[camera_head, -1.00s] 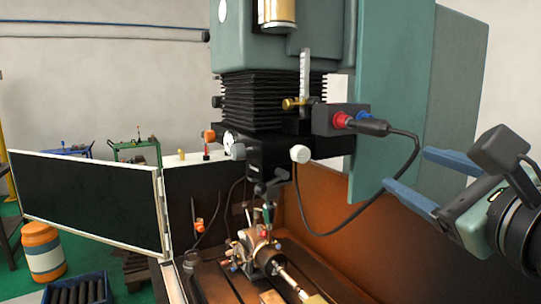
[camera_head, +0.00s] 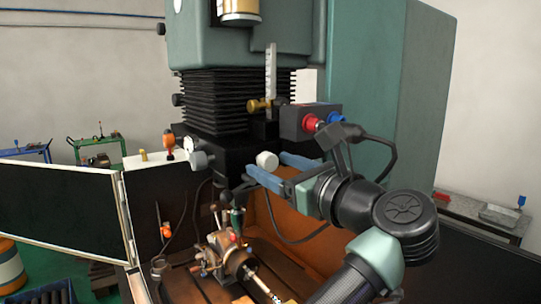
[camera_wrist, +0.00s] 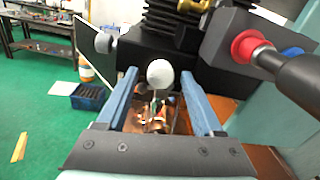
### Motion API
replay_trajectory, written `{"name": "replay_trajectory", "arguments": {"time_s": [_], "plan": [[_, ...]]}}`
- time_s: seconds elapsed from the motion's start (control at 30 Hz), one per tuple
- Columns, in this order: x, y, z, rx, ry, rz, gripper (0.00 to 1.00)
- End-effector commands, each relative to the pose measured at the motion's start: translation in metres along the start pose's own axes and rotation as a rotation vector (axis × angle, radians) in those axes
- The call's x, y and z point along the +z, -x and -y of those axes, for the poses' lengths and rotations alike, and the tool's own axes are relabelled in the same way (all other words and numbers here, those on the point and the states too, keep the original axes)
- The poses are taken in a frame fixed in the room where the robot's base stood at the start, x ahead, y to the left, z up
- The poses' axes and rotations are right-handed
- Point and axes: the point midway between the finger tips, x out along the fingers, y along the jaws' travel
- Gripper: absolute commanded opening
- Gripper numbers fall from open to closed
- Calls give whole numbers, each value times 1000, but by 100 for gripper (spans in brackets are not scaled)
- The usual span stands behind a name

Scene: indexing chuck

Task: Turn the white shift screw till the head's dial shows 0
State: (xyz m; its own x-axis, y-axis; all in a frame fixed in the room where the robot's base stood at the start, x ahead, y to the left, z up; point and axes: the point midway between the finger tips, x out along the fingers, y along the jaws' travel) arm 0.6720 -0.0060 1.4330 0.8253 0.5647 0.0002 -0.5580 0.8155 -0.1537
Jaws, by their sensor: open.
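The white shift screw (camera_head: 267,160) is a round white knob on the front of the machine's black head (camera_head: 235,150). It also shows in the wrist view (camera_wrist: 159,72). My gripper (camera_head: 268,165) is open, its two blue fingers on either side of the knob at their tips. In the wrist view the knob sits centred with a gap on both sides, and I see no contact. How far the fingertips reach past it is unclear. A small white dial (camera_head: 189,144) shows at the head's left side, too small to read.
A box with a red plug (camera_head: 309,122) and a black cable are close above and right of my gripper. A lever (camera_head: 232,195) and an indexing chuck (camera_head: 226,250) are below. A grey knob (camera_head: 200,160) sticks out at left.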

Motion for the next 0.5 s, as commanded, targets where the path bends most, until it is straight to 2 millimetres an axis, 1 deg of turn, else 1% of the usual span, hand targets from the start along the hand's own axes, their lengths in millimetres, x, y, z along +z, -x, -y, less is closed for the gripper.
{"name": "replay_trajectory", "arguments": {"time_s": [0.03,0.1,0.2,0.47,0.5], "plan": [[2,-6,0,2,0,0,68],[1,-11,0,0,1,0,68],[0,-14,0,-1,1,-1,68],[0,-15,0,-2,1,0,68],[0,-15,0,-2,1,0,61]]}}
